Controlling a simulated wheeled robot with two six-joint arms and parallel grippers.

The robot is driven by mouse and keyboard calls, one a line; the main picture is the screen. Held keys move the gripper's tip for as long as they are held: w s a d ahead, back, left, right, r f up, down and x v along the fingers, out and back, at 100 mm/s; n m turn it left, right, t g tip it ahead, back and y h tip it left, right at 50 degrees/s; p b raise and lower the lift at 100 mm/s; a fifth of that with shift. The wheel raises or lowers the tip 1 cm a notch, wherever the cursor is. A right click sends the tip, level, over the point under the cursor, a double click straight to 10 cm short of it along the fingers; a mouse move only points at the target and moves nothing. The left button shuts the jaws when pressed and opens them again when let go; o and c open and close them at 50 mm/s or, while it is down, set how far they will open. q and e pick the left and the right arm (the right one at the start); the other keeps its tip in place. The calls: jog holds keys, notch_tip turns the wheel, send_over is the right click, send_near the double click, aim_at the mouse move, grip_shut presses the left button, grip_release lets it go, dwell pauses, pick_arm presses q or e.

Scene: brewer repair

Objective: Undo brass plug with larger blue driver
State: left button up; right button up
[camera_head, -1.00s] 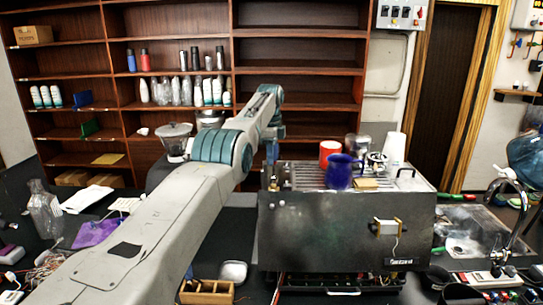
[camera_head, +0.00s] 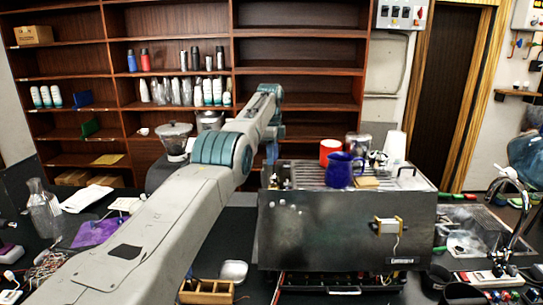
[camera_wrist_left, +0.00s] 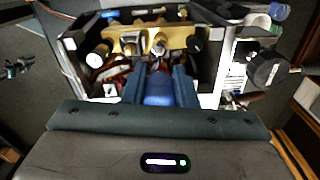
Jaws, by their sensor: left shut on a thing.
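My left gripper (camera_wrist_left: 159,88) is shut on the blue driver (camera_wrist_left: 158,90), whose thick blue handle sits between the two dark fingers in the left wrist view. The driver points away from the gripper, toward a brass block (camera_wrist_left: 128,40) inside the open side of the brewer (camera_wrist_left: 212,60). Round metal fittings sit on the block, one in line with the driver. I cannot tell which fitting is the plug or whether the tip touches it. In the head view the left gripper (camera_head: 271,152) hangs at the brewer's left end (camera_head: 330,230). My right gripper is out of view.
A blue jug (camera_head: 339,171) and a red cup (camera_head: 329,148) stand on the brewer's top. A wooden tray (camera_head: 206,292) and a white dish (camera_head: 234,271) lie before it. A glass bottle (camera_head: 43,210) and purple cloth (camera_head: 97,231) are at left. Shelves stand behind.

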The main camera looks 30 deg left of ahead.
pick_arm(q)
jog(key=shift+f+b, duration=1)
jog(key=shift+f, duration=0.1)
dwell(0.7)
dwell(0.4)
jog(key=shift+f+n+b, duration=0.2)
jog(key=shift+n+b, duration=0.6)
jog(key=shift+d+n+b, duration=0.1)
jog(key=shift+n+b, duration=0.4)
jog(key=shift+n, duration=0.5)
jog(key=shift+s+r+n, duration=0.1)
jog(key=shift+r+n, duration=0.05)
jog(key=shift+n, duration=0.35)
jog(key=shift+n+b, duration=0.4)
jog(key=shift+n, duration=0.3)
jog(key=n, duration=0.3)
jog(key=shift+d, duration=0.15)
